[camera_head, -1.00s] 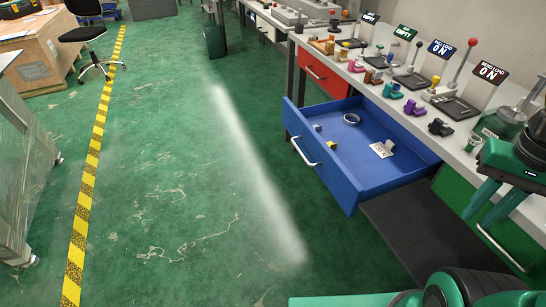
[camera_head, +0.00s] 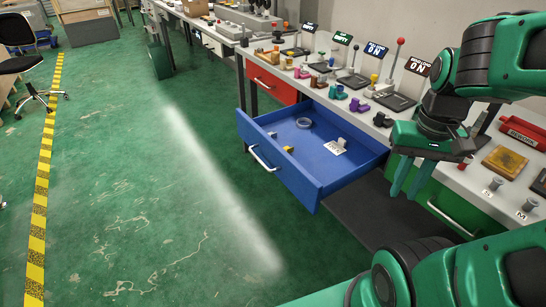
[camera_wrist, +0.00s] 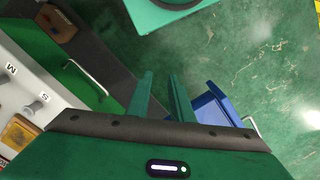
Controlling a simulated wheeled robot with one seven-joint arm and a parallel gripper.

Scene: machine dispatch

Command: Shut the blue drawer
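The blue drawer (camera_head: 318,183) is pulled out from under the workbench. Its silver handle (camera_head: 262,158) is on its front panel, facing the aisle. Inside lie a ring-shaped item (camera_head: 304,123), a small yellow block (camera_head: 288,149) and a white card with a small grey piece on it (camera_head: 335,147). My gripper (camera_head: 402,186) is to the right of the drawer, fingers pointing down, apart and empty. In the wrist view my gripper (camera_wrist: 162,82) has a gap between its fingers, and part of the blue drawer (camera_wrist: 210,106) shows just right of them.
A closed red drawer (camera_head: 272,84) is left of the blue one. A green drawer (camera_head: 440,196) with a silver handle is right of it. The bench top (camera_head: 362,112) holds levers, signs and coloured parts. The green floor (camera_head: 130,190) before the drawer is clear.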

